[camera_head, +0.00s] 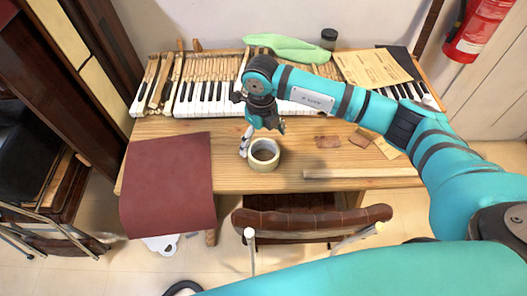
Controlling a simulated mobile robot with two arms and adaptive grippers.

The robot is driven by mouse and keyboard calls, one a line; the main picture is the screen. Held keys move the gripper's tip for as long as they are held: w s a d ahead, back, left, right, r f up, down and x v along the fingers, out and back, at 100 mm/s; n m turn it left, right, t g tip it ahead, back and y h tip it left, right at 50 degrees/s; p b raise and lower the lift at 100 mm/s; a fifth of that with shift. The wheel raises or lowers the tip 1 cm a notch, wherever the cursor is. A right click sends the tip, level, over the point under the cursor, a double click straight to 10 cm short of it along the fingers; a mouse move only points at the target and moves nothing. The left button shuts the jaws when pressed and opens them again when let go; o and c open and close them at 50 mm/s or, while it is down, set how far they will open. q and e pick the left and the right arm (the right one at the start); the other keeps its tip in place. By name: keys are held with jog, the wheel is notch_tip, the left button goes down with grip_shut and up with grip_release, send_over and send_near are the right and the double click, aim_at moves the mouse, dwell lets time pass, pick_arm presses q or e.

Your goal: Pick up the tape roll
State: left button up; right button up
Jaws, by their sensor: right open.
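The tape roll (264,161) is a cream ring with a dark hollow middle. It lies flat on the wooden table, near its front edge in the middle. My right gripper (264,136) hangs just above and behind the roll at the end of the teal right arm. One pale finger reaches down beside the roll's left side. The jaws are open and hold nothing that I can see. Whether a finger touches the roll cannot be told. My left gripper is not in view.
Piano keys (200,98) line the table's back. A dark red sheet (168,183) overhangs the front left. A wooden strip (360,173) and brown scraps (328,141) lie to the right. A chair (312,220) stands in front. A fire extinguisher (478,28) hangs at the upper right.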

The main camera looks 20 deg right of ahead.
aim_at(263, 159)
jog(key=shift+f, duration=0.7)
notch_tip(263, 159, down, 4)
jog(key=shift+s+d+f+p, duration=0.1)
jog(key=shift+s+p, duration=0.05)
jog(key=shift+p, duration=0.75)
jog(key=shift+f, duration=0.6)
jog(key=c, duration=1)
